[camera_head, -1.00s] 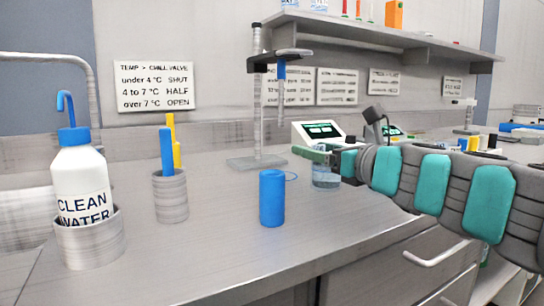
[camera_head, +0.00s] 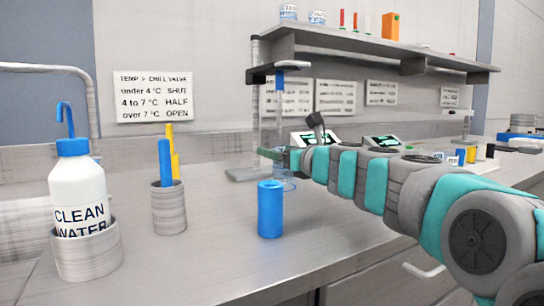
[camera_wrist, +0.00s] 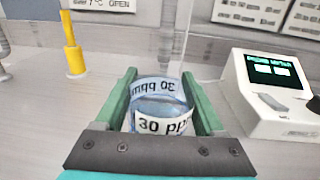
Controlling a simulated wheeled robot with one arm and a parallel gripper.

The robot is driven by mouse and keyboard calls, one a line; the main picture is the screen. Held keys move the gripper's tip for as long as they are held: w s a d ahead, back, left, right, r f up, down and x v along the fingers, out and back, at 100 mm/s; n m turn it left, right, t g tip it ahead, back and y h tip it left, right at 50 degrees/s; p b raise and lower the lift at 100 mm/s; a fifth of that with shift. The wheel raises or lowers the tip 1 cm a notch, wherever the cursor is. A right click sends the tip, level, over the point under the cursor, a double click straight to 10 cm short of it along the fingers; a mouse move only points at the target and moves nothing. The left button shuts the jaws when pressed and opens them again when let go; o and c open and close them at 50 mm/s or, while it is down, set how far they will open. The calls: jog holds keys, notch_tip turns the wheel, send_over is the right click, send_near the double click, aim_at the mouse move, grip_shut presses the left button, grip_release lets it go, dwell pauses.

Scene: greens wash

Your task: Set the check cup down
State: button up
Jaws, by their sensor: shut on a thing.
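The check cup (camera_wrist: 160,112) is a clear round cup with a white "30 ppm" band and some liquid inside. In the wrist view it sits between the two green fingers of my gripper (camera_wrist: 161,98), which are shut on it. It looks upright. In the head view my gripper (camera_head: 280,155) is beside the metal stand, behind the blue cylinder, and the cup is mostly hidden. I cannot tell whether the cup's base touches the bench (camera_head: 215,225).
The stand (camera_head: 256,110) holds a blue-topped probe (camera_head: 279,95) close to my gripper. A meter with a green screen (camera_wrist: 275,90) stands to the right. The blue cylinder (camera_head: 271,208), a steel cup (camera_head: 169,208) and the clean-water bottle (camera_head: 78,190) stand nearer the front left.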

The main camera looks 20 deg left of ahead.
jog(key=shift+w+a, duration=0.35)
jog(key=shift+a, duration=0.05)
jog(key=shift+w+a+f+b, duration=0.4)
jog(key=shift+a+f, duration=0.2)
jog(key=shift+f, duration=0.15)
jog(key=shift+f, duration=0.15)
jog(key=o, duration=1.5)
jog(key=shift+c, duration=0.2)
jog(key=shift+s+d, duration=0.1)
jog(key=shift+d, duration=0.05)
jog(key=v, duration=1.2)
